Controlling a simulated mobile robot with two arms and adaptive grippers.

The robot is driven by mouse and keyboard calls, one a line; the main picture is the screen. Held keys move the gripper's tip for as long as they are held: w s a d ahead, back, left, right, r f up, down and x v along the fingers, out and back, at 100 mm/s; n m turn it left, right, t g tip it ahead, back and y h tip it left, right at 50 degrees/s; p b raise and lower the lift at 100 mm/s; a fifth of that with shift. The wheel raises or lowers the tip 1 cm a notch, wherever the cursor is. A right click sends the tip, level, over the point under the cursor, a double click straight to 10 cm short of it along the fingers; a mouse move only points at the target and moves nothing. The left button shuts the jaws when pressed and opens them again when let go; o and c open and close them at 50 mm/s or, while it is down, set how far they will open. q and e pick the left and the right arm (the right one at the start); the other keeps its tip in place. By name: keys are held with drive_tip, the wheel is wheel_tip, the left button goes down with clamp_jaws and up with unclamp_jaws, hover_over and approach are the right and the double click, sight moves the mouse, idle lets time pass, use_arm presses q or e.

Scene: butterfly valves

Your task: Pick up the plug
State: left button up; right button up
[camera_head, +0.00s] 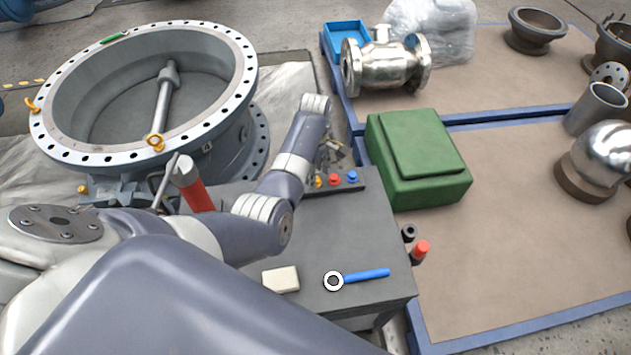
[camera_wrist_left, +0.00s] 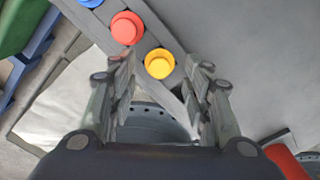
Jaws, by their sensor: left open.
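Three plugs stand in a row in a dark strip at the back of the grey cart top: yellow (camera_head: 319,181), red (camera_head: 333,180) and blue (camera_head: 352,177). The wrist view shows the yellow plug (camera_wrist_left: 159,63), the red plug (camera_wrist_left: 127,28) and part of the blue plug (camera_wrist_left: 90,3). My left gripper (camera_head: 331,152) is at the strip, partly hidden by its arm. In the wrist view the left gripper (camera_wrist_left: 163,78) is open and empty. The yellow plug appears between and just beyond its fingertips; I cannot tell the gap. My right gripper is out of view.
The cart top (camera_head: 340,235) bears a pale block (camera_head: 281,279) and a blue-handled ring tool (camera_head: 365,275). A large valve ring (camera_head: 245,75) stands at the left, with a red cylinder (camera_head: 198,197) near it. A green case (camera_head: 420,160) lies on the right platform.

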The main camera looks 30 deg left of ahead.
use_arm(q)
drive_tip(key=shift+f, duration=1.15)
drive_tip(key=shift+c, duration=1.3)
drive_tip(key=c, duration=0.6)
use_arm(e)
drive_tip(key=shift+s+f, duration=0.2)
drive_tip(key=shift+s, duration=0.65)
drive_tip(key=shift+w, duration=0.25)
